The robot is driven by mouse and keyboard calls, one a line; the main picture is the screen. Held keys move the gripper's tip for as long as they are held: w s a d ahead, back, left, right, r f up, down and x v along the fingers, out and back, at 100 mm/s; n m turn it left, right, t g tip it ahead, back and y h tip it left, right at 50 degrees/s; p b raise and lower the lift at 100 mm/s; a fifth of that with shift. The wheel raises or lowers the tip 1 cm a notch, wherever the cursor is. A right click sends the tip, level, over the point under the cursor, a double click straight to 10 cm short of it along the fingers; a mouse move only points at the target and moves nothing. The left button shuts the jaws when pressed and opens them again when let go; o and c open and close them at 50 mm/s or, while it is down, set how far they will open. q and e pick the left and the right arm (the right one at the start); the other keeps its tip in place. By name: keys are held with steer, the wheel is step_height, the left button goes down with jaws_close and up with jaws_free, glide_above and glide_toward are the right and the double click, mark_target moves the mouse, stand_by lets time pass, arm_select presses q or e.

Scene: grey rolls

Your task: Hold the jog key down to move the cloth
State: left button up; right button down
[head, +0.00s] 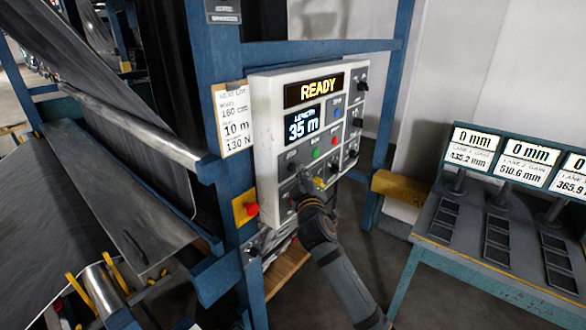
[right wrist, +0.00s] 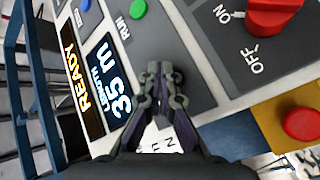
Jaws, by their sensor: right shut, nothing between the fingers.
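The white control panel (head: 262,110) hangs on a blue post; its screens read READY (head: 321,90) and LENGTH 35 m (head: 302,123). My right gripper (head: 309,184) is at the panel's lower part. In the right wrist view its fingertips (right wrist: 160,72) are together and empty, over a dark grey plate beside the RUN label. I cannot tell whether they touch it. No jog label is readable; a small yellow spot (head: 319,183) shows by the fingers. Grey cloth (head: 140,165) hangs over rollers at left. My left gripper is not in view.
A green button (right wrist: 138,9) is by RUN, with a red ON/OFF switch (right wrist: 272,18) across the panel. A red stop button (head: 251,209) sits on a yellow box below left. A gauge desk (head: 480,240) stands at right.

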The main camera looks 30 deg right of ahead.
stand_by(0.6)
steer(key=shift+w+a, duration=0.2)
steer(key=shift+w, duration=0.2)
steer(key=shift+w+a, duration=0.15)
steer(key=shift+w, duration=0.2)
stand_by(0.7)
steer(key=shift+s, duration=0.1)
stand_by(3.4)
steer(key=shift+s+d, duration=0.35)
steer(key=shift+s, duration=0.3)
steer(key=shift+s+d, duration=0.3)
steer(key=shift+s, duration=0.45)
steer(key=shift+s+d, duration=0.35)
steer(key=shift+s, duration=0.45)
steer(key=shift+s+d, duration=0.3)
steer(key=shift+s, duration=0.45)
